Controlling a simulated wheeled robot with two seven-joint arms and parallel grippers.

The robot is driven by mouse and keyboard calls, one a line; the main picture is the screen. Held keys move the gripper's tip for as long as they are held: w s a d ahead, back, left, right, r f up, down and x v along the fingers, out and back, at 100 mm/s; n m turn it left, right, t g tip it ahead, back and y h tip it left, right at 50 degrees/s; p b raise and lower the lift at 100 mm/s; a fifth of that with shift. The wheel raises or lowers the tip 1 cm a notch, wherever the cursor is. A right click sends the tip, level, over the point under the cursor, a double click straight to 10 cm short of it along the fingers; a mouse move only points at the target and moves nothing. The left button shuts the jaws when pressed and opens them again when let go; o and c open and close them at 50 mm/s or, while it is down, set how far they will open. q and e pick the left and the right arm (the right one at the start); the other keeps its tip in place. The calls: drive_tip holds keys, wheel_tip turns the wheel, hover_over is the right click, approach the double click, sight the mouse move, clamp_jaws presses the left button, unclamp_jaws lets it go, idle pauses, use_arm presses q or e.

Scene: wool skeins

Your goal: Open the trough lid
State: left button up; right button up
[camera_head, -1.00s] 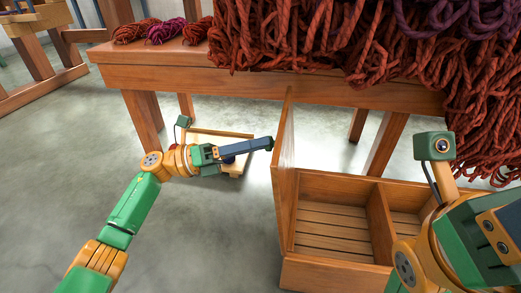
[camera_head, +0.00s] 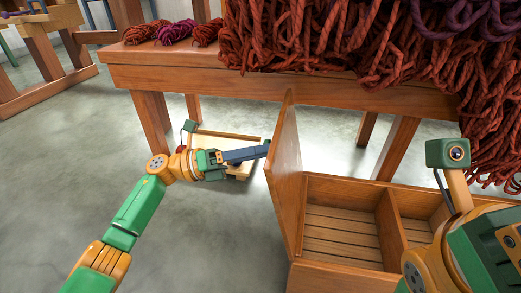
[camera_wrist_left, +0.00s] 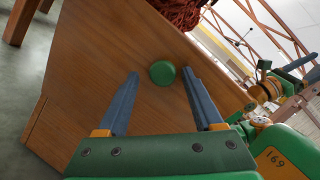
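The trough (camera_head: 340,281) is a wooden box at the lower right of the head view. Its lid (camera_head: 287,170) stands up along the trough's left side, leaning slightly left past upright, with the inside uncovered. My left gripper (camera_head: 268,149) is at the lid's upper edge on its outer side. In the left wrist view the lid's outer face (camera_wrist_left: 100,75) fills much of the picture, with a round green knob (camera_wrist_left: 162,73) on it. The left fingers (camera_wrist_left: 160,85) are spread, with gaps between them and the knob. My right arm shows at the right; its fingers are out of view.
A wooden table (camera_head: 230,78) stands behind the trough, with hanging rust-red wool (camera_head: 330,40) and a few skeins (camera_head: 175,31) on top. A low wooden tray (camera_head: 236,137) is on the floor behind my left gripper. Floor to the left is clear.

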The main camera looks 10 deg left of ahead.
use_arm(q)
drive_tip(key=p+v, duration=0.1)
drive_tip(key=v, duration=0.6)
